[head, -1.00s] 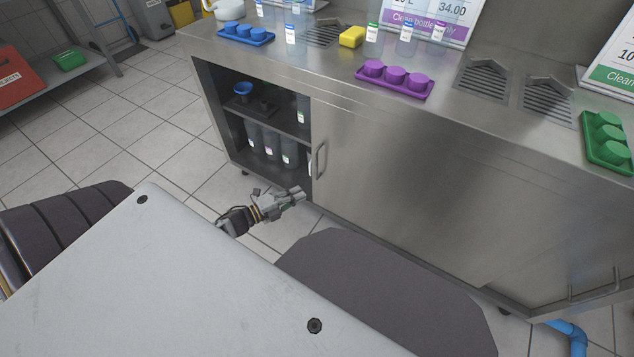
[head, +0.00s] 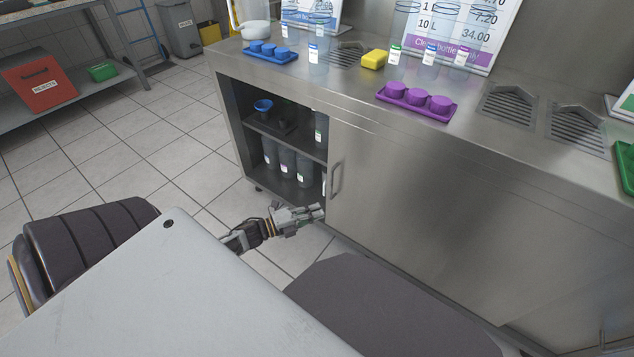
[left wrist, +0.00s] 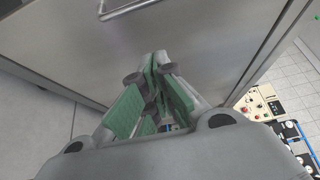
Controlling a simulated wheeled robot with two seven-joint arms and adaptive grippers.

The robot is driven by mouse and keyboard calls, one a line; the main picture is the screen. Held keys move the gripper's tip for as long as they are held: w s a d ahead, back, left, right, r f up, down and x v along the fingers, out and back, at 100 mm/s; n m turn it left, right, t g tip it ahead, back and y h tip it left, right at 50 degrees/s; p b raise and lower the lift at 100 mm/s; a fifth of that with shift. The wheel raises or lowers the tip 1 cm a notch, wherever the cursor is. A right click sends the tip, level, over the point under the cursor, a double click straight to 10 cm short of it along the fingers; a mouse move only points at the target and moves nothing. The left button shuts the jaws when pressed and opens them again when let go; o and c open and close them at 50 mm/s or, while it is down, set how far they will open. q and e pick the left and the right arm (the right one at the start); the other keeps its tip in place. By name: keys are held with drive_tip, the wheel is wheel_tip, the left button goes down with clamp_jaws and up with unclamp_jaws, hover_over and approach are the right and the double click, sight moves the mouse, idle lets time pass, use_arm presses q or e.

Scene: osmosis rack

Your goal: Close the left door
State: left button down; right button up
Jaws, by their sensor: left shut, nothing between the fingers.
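The steel cabinet's front has an open bay at left, showing a dark inner shelf (head: 285,137). A flat steel door panel (head: 430,215) covers the front to the right of the bay. Its bar handle (head: 336,180) is at the panel's left edge; a handle also shows at the top of the left wrist view (left wrist: 125,9). My left gripper (head: 318,211) is shut and empty, just below and left of the handle, apart from it. In the left wrist view its green-padded fingers (left wrist: 155,75) are together before the steel front. My right gripper is out of view.
Several bottles (head: 287,162) and a blue funnel (head: 263,106) stand inside the bay. Purple (head: 417,101) and blue (head: 269,52) racks, a yellow sponge (head: 374,60) and bottles stand on the counter. Tiled floor (head: 170,170) left of the cabinet is clear.

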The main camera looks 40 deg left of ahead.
sight(331, 196)
use_arm(q)
drive_tip(key=shift+w+d+b, duration=0.2)
drive_tip(key=shift+w+b, duration=1.05)
drive_tip(key=shift+w, duration=0.9)
drive_tip(key=shift+w+d+b, duration=0.15)
drive_tip(key=shift+w+b, duration=1.1)
drive_tip(key=shift+w, duration=0.85)
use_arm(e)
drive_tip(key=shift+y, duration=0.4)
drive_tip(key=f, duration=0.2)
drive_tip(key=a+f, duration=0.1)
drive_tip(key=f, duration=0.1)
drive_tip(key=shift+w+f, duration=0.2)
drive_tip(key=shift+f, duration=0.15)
use_arm(q)
drive_tip(key=shift+a, duration=0.1)
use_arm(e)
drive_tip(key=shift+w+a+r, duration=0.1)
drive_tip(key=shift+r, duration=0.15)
